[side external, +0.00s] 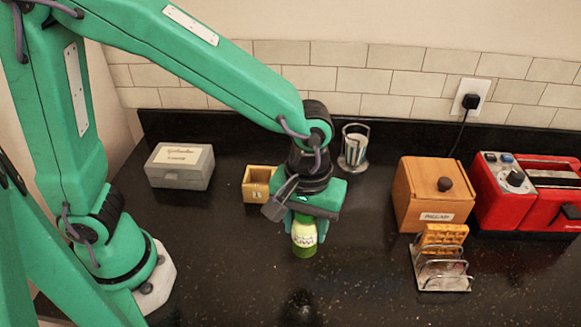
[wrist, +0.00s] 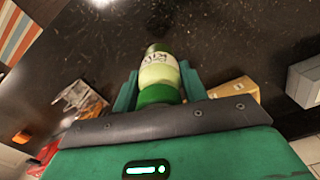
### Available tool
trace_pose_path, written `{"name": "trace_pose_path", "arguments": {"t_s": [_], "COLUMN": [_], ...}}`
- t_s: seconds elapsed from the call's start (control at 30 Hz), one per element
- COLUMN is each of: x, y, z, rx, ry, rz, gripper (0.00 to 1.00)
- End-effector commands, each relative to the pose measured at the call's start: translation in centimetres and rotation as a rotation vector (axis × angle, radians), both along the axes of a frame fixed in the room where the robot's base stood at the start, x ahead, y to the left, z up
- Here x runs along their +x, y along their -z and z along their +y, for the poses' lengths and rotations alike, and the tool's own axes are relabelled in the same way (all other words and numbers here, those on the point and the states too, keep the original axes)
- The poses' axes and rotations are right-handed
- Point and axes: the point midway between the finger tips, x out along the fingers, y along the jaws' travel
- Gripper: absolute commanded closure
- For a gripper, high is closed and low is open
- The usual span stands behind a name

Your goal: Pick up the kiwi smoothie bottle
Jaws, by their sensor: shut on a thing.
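The kiwi smoothie bottle (side external: 304,240) is green with a pale label. It hangs below my gripper (side external: 306,222), which is shut on it. The bottle is held above the dark counter, with its dark reflection showing lower down and apart from it. In the wrist view the bottle (wrist: 158,70) sits between the two green fingers of my gripper (wrist: 159,85). Its upper part is hidden by the gripper in the side view.
Behind are a grey box (side external: 180,166), a small yellow box (side external: 258,183) and a glass (side external: 354,147). To the right stand a wooden bin (side external: 432,193), a toast rack (side external: 441,270) and a red toaster (side external: 550,190). The front counter is clear.

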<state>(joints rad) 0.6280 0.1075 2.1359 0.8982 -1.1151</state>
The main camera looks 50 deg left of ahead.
Motion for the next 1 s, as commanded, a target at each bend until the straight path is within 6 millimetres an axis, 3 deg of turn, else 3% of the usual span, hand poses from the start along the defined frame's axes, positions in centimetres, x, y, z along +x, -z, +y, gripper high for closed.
{"name": "trace_pose_path", "arguments": {"t_s": [0.3,0.9,0.97,1.0], "x": [-2.1,-2.2,-2.2,-2.1], "y": [-1.6,-1.7,-2.8,-4.3], "z": [-1.5,-1.6,-1.7,-1.7], "rx": [0.0,-0.001,-0.005,-0.008], "ry": [0.002,0.0,0.0,0.0], "rz": [-0.001,0.0,-0.006,-0.009], "gripper": [0.85,0.85,0.85,0.85]}}
